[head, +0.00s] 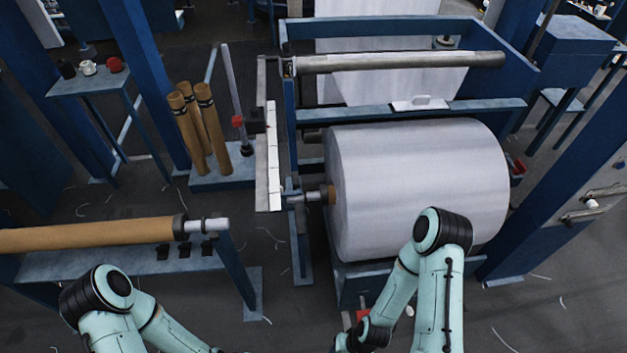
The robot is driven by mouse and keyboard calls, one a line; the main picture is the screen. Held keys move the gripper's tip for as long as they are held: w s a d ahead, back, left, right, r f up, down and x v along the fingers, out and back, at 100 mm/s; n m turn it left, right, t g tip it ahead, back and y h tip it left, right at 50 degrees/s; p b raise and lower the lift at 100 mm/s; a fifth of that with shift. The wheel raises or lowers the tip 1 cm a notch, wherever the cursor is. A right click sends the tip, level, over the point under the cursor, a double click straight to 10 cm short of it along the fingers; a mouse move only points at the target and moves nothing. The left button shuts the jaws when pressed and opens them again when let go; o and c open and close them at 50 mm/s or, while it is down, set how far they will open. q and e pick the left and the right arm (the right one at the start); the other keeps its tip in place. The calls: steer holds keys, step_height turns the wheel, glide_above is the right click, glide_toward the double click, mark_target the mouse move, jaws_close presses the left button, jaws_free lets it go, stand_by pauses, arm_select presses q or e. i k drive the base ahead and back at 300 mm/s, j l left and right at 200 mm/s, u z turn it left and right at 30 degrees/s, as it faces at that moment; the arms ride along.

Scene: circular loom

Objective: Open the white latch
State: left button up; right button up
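I cannot tell for sure which part is the white latch. A small white handle-like piece (418,103) lies on the blue crossbar behind the large white fabric roll (415,185). A long white strip (273,155) stands upright at the roll's left. A small white part (409,311) shows low on the frame, beside my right arm. My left arm bends down at the lower left and its gripper is outside the picture. My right arm is in front of the roll, its dark wrist at the bottom edge; its gripper does not show.
The blue loom frame (516,105) surrounds the roll. A brown roller (90,236) lies on a blue stand at the left. Several brown tubes (197,128) stand behind it. A side table (97,81) holds small items. The floor between stand and loom is mostly clear.

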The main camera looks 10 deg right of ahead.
mark_target(298, 191)
steer(key=i+j+z, duration=0.15)
steer(key=z, duration=0.3)
steer(key=j+z, duration=0.2)
steer(key=z, duration=0.25)
steer(key=i+j+z, duration=0.15)
steer(key=z, duration=0.3)
steer(key=j+z, duration=0.55)
steer(key=j, duration=0.1)
